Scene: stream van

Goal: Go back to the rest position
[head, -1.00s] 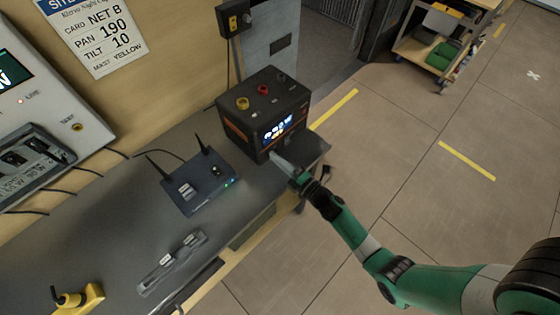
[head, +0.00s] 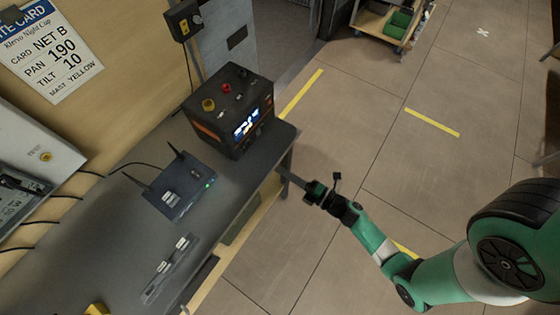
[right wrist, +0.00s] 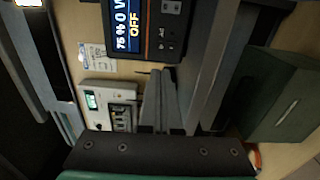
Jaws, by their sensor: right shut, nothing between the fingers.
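My right gripper (head: 287,177) is shut and empty. It is off the front edge of the workbench, to the lower right of a black box with a lit display (head: 232,108), with a clear gap between them. My green right arm reaches in from the lower right. In the right wrist view the shut fingers (right wrist: 160,88) point ahead with nothing between them. The box's display (right wrist: 130,28) there reads 75 %, 0 W and OFF. My left gripper is not in view.
A blue router with two antennas (head: 176,190) and a grey strip with white labels (head: 168,268) lie on the grey workbench (head: 110,235). A cart with a green bin (head: 398,22) stands at the back. The tiled floor right of the bench is open.

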